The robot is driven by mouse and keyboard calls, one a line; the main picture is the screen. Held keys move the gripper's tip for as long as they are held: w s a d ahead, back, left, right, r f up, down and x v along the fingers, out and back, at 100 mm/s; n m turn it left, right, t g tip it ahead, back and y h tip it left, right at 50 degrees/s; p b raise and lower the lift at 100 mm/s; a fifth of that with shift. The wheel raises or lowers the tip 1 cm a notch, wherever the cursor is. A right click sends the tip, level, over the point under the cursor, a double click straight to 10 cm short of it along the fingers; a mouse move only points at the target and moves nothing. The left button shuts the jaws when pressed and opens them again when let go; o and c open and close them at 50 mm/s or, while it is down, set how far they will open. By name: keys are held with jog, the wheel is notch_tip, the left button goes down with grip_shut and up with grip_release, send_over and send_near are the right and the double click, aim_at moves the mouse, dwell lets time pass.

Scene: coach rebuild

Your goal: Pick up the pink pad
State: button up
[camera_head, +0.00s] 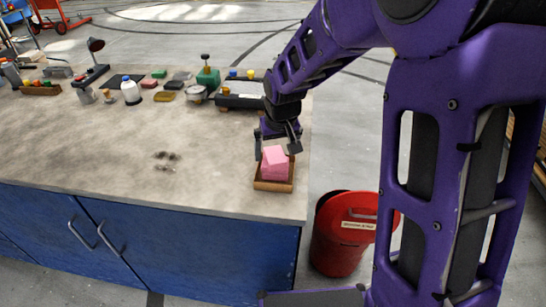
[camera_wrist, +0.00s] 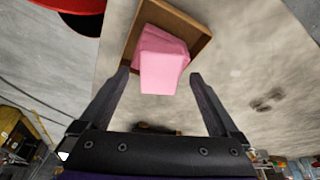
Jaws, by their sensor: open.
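The pink pad (camera_head: 275,163) is a pink block in a shallow brown tray (camera_head: 273,186) near the right front corner of the workbench. More than one pink block seems to be stacked or leaning there. In the wrist view the pink pad (camera_wrist: 163,72) lies ahead of and between my fingers, against the tray (camera_wrist: 196,48). My gripper (camera_head: 276,143) is open and just above and behind the tray. In the wrist view my gripper (camera_wrist: 160,84) has its fingers spread on either side of the pad, with gaps. I cannot tell the exact height between them.
The workbench (camera_head: 130,150) has blue cabinets below. A red bin (camera_head: 340,245) stands on the floor to the right.

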aim_at(276, 156)
jog(key=shift+w+f, duration=0.1)
jog(key=shift+f, duration=0.15)
jog(key=c, duration=1.5)
notch_tip(276, 156, up, 10)
jog(key=shift+r+p, duration=0.1)
jog(key=shift+p, duration=0.5)
jog(key=shift+c, duration=0.2)
jog(key=o, duration=0.7)
jog(key=c, duration=0.4)
jog(key=shift+c, duration=0.3)
